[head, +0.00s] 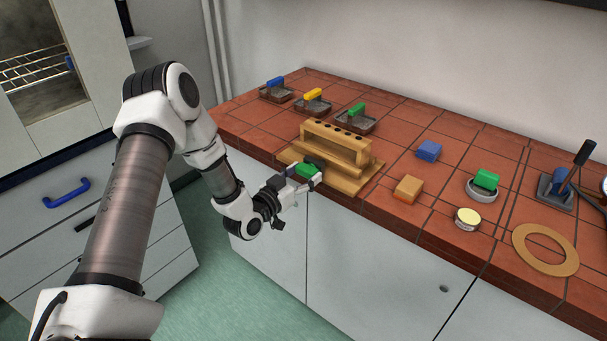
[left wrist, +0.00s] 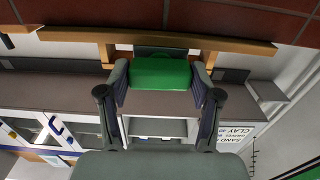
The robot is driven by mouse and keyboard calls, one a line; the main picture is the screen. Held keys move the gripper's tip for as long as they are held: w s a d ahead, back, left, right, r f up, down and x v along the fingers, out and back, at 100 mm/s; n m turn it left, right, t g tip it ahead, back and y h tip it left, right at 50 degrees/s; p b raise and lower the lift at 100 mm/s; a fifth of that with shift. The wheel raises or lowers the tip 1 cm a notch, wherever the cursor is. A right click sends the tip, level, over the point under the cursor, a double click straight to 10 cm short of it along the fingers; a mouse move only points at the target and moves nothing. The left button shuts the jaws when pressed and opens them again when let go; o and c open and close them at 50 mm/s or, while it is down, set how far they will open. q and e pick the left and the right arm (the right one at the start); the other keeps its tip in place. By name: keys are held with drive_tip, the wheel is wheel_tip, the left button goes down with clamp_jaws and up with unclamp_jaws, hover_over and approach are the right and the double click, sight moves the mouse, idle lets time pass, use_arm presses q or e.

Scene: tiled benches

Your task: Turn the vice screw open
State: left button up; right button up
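A wooden frame (head: 338,137) with a row of dark holes along its top stands on a wooden base at the bench's front edge. A green block (head: 307,171) sits at its front left, beside a dark piece. My left gripper (head: 304,179) is around this block. In the left wrist view the green block (left wrist: 160,73) fills the space between the fingers (left wrist: 160,88), which appear to touch both its ends. Nothing is clearly labelled as a vice, and I cannot tell whether the block is its screw handle. The screw itself is hidden. My right gripper is not in view.
Grey trays with blue, yellow and green (head: 357,109) handles stand behind. To the right are a blue block (head: 428,150), an orange block (head: 408,189), a round tin (head: 467,219), a green block in a bowl (head: 485,181), a tan ring (head: 545,249) and a blue device (head: 558,184).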

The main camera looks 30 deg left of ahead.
use_arm(q)
drive_tip(key=shift+n, duration=0.3)
drive_tip(key=n+b, duration=0.2)
drive_tip(key=n, duration=0.1)
drive_tip(key=shift+b, duration=0.4)
drive_tip(key=n+b, duration=0.3)
drive_tip(key=n, duration=0.1)
drive_tip(key=shift+n, duration=0.4)
drive_tip(key=n+b, duration=0.3)
drive_tip(key=n, duration=0.2)
drive_tip(key=shift+r+n+b, duration=0.1)
drive_tip(key=shift+n+b, duration=1.2)
drive_tip(key=shift+n, duration=0.8)
drive_tip(key=o, duration=1.1)
drive_tip(key=shift+o, duration=0.2)
